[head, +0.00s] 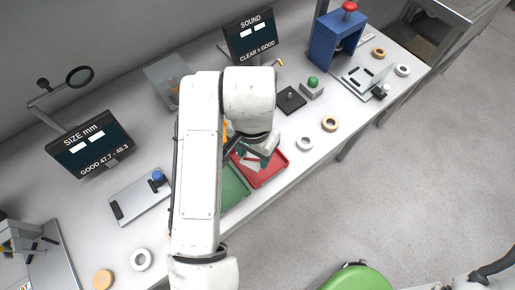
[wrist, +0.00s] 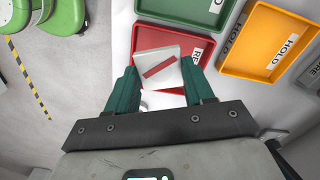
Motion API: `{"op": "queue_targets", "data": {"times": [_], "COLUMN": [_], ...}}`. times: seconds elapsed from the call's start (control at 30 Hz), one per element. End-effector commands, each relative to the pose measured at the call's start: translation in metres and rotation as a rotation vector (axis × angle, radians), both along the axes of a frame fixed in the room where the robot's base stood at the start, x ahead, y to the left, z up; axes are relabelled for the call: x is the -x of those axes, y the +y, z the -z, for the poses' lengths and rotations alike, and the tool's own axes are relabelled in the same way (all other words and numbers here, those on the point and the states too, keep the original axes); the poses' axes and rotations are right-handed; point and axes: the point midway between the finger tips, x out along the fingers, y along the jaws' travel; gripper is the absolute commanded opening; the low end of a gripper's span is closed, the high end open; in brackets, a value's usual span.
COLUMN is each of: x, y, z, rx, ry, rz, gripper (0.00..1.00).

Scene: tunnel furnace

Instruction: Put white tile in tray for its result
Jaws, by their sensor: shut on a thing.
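My gripper (wrist: 160,82) is shut on the white tile (wrist: 174,54), a pale square with a slanted red bar on its face, held between two green fingers. In the wrist view the tile overlaps the red tray (wrist: 206,50), whose label is partly hidden. Its height above the tray is hard to tell. In the head view my gripper (head: 257,158) is over the red tray (head: 272,173), and my arm hides much of the area around it. The green tray (head: 233,190) lies beside the red one, partly behind my arm.
The wrist view also shows a yellow HOLD tray (wrist: 255,68). A size screen (head: 90,145) reads GOOD 47.7 - 48.3, and a sound screen (head: 252,38) reads CLEAR = GOOD. White and tan rings, a blue press (head: 335,42) and a green chair (head: 357,279) are around the bench.

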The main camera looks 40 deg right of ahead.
Motion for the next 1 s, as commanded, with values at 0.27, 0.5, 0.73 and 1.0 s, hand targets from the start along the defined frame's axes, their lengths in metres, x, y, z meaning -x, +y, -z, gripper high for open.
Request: {"op": "queue_targets", "data": {"times": [0.27,0.5,0.73,1.0], "x": [-0.015,-0.02,-0.02,-0.02], "y": [-0.02,-0.027,-0.027,-0.027], "z": [0.029,0.047,0.071,0.073], "rx": [0.002,0.001,0.001,0.001], "ry": [-0.001,0.002,-0.001,-0.001], "rz": [-0.001,-0.003,-0.002,-0.002], "gripper": [0.22,0.22,0.22,0.22]}}
